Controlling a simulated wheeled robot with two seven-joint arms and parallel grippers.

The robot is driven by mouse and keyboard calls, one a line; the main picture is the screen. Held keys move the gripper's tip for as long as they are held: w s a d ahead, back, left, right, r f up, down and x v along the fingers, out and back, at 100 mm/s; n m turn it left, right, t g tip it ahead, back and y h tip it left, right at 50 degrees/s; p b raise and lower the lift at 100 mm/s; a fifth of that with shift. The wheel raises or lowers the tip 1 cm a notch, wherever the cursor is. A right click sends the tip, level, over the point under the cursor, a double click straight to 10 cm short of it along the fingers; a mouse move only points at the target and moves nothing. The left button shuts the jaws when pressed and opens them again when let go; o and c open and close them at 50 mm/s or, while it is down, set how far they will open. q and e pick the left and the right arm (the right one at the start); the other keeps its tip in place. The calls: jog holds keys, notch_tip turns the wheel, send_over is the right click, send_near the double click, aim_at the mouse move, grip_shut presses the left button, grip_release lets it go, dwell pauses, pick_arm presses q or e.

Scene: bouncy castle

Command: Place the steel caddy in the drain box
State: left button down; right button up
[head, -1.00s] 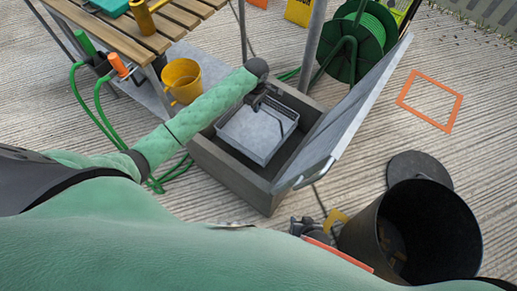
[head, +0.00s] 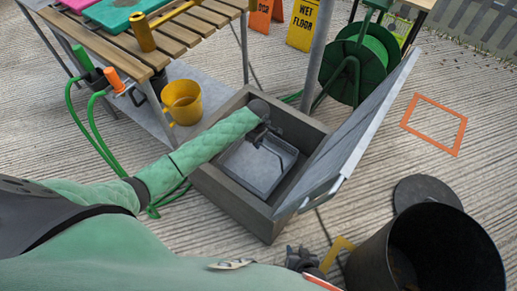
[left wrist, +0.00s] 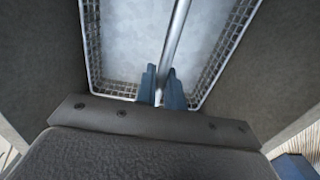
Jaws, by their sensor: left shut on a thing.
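The steel caddy (head: 250,169), a grey tray with mesh sides and a bar handle, is inside the open drain box (head: 232,206), below its rim. My left gripper (head: 266,132) reaches in from above and is shut on the caddy's handle. In the left wrist view the two blue-grey fingers (left wrist: 162,88) close around the handle bar (left wrist: 176,42), with the caddy's mesh sides (left wrist: 92,45) beyond and box walls on both sides. Whether the caddy touches the box floor is hidden. My right gripper (head: 300,259) shows partly at the bottom; its jaws are unclear.
The grey lid (head: 352,135) stands tilted open at the box's right. A slatted table (head: 180,35) and yellow mug (head: 182,101) are at the left. A hose reel (head: 356,67) stands behind. A black bin (head: 425,255) is at the lower right.

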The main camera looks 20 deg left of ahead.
pick_arm(q)
notch_tip(320, 180, down, 4)
jog(key=shift+r+b, duration=0.15)
jog(key=shift+b, duration=0.15)
jog(key=c, duration=1.5)
grip_release()
notch_tip(320, 180, up, 12)
jog(key=shift+a+p, duration=0.1)
jog(key=shift+p, duration=0.7)
